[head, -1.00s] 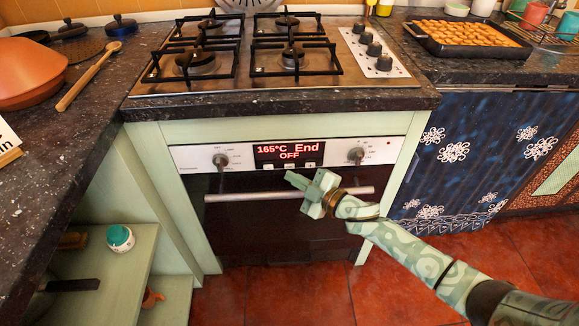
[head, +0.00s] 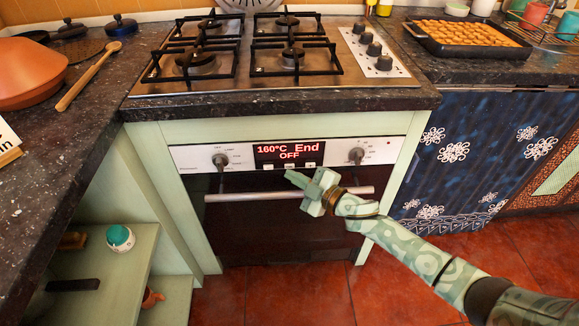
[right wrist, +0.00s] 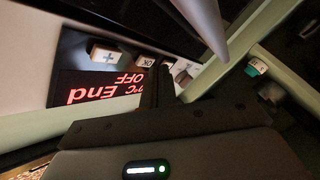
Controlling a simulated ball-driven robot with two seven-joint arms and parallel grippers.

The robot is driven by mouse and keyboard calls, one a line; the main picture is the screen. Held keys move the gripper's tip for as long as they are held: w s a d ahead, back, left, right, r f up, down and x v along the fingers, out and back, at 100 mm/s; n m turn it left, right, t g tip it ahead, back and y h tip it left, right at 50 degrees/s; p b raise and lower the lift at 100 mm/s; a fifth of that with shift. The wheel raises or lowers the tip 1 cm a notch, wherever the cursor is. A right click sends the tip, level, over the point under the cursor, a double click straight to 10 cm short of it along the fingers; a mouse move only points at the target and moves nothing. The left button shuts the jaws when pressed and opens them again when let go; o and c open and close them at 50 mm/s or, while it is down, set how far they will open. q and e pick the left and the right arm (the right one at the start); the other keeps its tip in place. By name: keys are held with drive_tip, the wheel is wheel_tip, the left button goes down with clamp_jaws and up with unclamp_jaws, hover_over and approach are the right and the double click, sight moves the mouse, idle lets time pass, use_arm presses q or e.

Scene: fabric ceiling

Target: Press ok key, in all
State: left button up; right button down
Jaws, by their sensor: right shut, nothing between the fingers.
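The oven's display (head: 288,151) glows red and reads "160°C End OFF". A row of small light keys sits just below it. In the right wrist view, upside down, the OK key (right wrist: 145,61) shows between the plus key (right wrist: 104,54) and another key (right wrist: 182,73) that is partly hidden. My right gripper (head: 290,177) is shut and empty, its tips just below the key row. In the right wrist view its dark finger (right wrist: 156,88) reaches up close to the OK key; I cannot tell whether it touches any key. My left gripper is not in view.
Knobs (head: 220,161) flank the display on both sides. The worktop edge (head: 290,104) overhangs the panel. A gas hob (head: 270,88) and a tray of food (head: 416,37) are above.

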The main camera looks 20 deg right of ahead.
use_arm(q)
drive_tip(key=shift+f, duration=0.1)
use_arm(e)
drive_tip(key=shift+w+d, duration=0.2)
drive_tip(key=shift+w, duration=0.4)
idle(0.8)
drive_tip(key=shift+s+r, duration=0.1)
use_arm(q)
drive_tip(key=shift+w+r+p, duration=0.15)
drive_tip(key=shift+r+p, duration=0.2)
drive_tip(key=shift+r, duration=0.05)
use_arm(e)
drive_tip(key=shift+s+a, duration=0.25)
drive_tip(key=shift+s, duration=0.5)
